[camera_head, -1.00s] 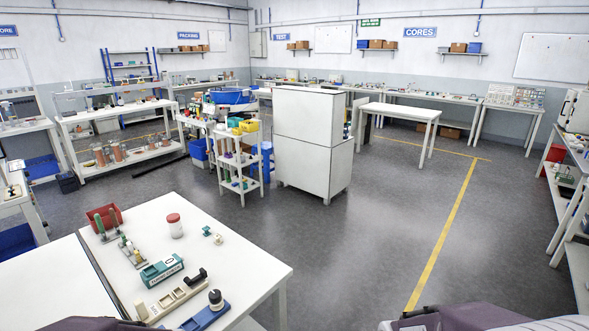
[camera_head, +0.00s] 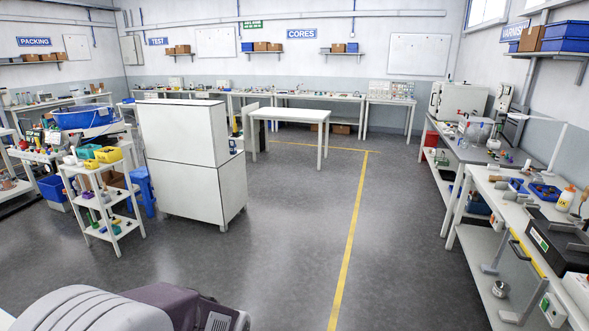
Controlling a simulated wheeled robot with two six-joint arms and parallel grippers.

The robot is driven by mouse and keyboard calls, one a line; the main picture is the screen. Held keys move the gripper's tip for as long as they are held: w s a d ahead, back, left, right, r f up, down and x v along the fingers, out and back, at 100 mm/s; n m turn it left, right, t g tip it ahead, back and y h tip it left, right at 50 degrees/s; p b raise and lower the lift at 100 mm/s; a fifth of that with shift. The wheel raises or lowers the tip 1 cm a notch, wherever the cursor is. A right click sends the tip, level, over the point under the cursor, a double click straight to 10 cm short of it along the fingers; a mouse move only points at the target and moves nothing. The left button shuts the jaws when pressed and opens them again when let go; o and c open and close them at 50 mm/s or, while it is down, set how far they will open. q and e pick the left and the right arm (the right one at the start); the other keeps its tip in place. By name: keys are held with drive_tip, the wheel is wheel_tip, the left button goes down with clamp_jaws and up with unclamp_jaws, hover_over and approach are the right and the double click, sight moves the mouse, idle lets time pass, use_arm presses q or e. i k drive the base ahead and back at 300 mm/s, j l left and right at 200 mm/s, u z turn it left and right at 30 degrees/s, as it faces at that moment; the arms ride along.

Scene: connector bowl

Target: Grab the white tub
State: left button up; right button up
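I cannot make out a white tub for certain in the current head view. The near white table, which held a small white tub with a red lid, is out of view except perhaps a pale edge at the lower left corner. Neither of my grippers shows. Only parts of my own arms or body show along the bottom left edge.
A white cabinet (camera_head: 188,160) and a white shelf cart (camera_head: 98,195) stand at left centre. An empty white table (camera_head: 290,115) stands behind. Cluttered benches (camera_head: 500,200) line the right side. The grey floor (camera_head: 285,240) along the yellow line (camera_head: 350,245) is clear.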

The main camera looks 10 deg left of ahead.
sight(69, 160)
drive_tip(key=i+u, duration=0.2)
drive_tip(key=i, duration=0.25)
drive_tip(key=i+l+u, duration=0.15)
drive_tip(key=i, duration=0.35)
drive_tip(key=i+l+u, duration=0.2)
drive_tip(key=i, duration=0.25)
drive_tip(key=i+j+u, duration=0.15)
drive_tip(key=u, duration=0.25)
drive_tip(key=i+u, duration=0.55)
drive_tip(key=u, duration=0.2)
drive_tip(key=i+u, duration=0.25)
drive_tip(key=u, duration=0.15)
drive_tip(key=i+u, duration=0.2)
drive_tip(key=i, duration=1.2)
drive_tip(key=i+l, duration=0.1)
drive_tip(key=i, duration=0.65)
drive_tip(key=i+l, duration=0.1)
drive_tip(key=i, duration=0.65)
drive_tip(key=i+j+u, duration=0.1)
drive_tip(key=i+j, duration=0.2)
drive_tip(key=i, duration=0.4)
drive_tip(key=i+j+u, duration=0.1)
drive_tip(key=i, duration=0.6)
drive_tip(key=i+j, duration=0.3)
drive_tip(key=i, duration=0.4)
drive_tip(key=i+j+u, duration=0.15)
drive_tip(key=i, duration=0.6)
